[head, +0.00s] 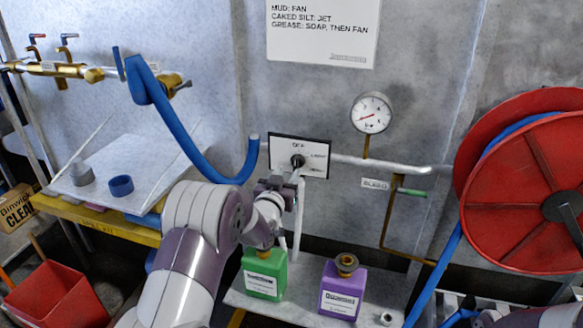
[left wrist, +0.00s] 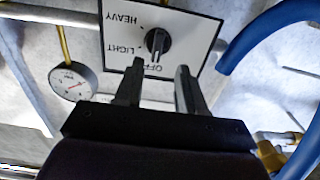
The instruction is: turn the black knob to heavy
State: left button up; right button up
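The black knob (head: 298,161) sits on a white plate (head: 317,168) on the wall, and it also shows in the left wrist view (left wrist: 157,42). The plate (left wrist: 205,25) reads OFF, LIGHT and HEAVY. The knob's pointer end appears turned toward OFF. My left gripper (head: 283,187) is just in front of the plate. In the left wrist view its two fingers (left wrist: 160,70) are apart with nothing between them, and their tips stop short of the knob. No contact shows. I do not see my right gripper.
A blue hose (head: 190,150) hangs left of the plate. A pressure gauge (head: 371,113) and pipe (head: 380,165) are on its right. Green (head: 264,273) and purple (head: 342,290) bottles stand on a shelf below. A red hose reel (head: 520,190) is at right.

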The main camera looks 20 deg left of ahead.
aim_at(295, 164)
pick_arm(q)
jog(key=w, duration=0.4)
jog(key=shift+w+d+r, duration=0.1)
jog(key=shift+d+r, duration=0.1)
jog(key=shift+d, duration=0.2)
jog(key=shift+w, duration=0.2)
jog(key=shift+w+a+f, duration=0.1)
jog(key=shift+w+a, duration=0.05)
jog(key=shift+a, duration=0.05)
jog(key=shift+d, duration=0.15)
grip_shut()
